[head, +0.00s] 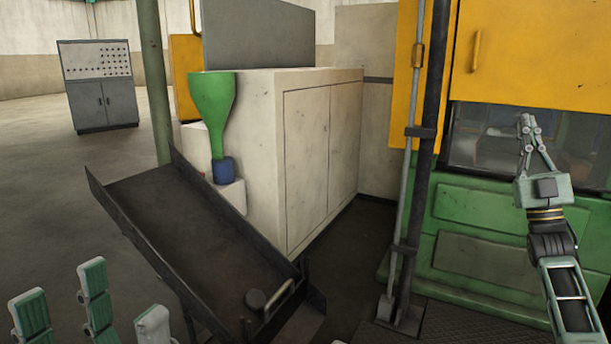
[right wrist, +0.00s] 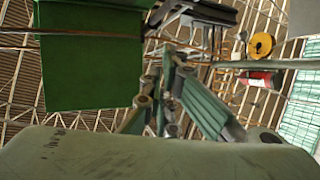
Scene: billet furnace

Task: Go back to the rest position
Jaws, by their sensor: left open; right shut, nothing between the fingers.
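My left gripper (head: 92,300) shows at the lower left of the head view, its green-padded fingers spread apart and empty. It is left of the dark sloping chute, and the rest of that arm is out of the frame. My right gripper (head: 527,124) is raised at the right, in front of the green and yellow machine, with its fingers together and pointing up. Its fingers also show in the right wrist view (right wrist: 168,85), meeting with nothing between them.
A dark chute (head: 180,235) with a handle slopes across the front. Behind it stand a pale cabinet (head: 300,150) and a green funnel (head: 212,100). The green and yellow machine (head: 480,215) with a window fills the right. A grey console (head: 98,90) stands far left, with open floor around it.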

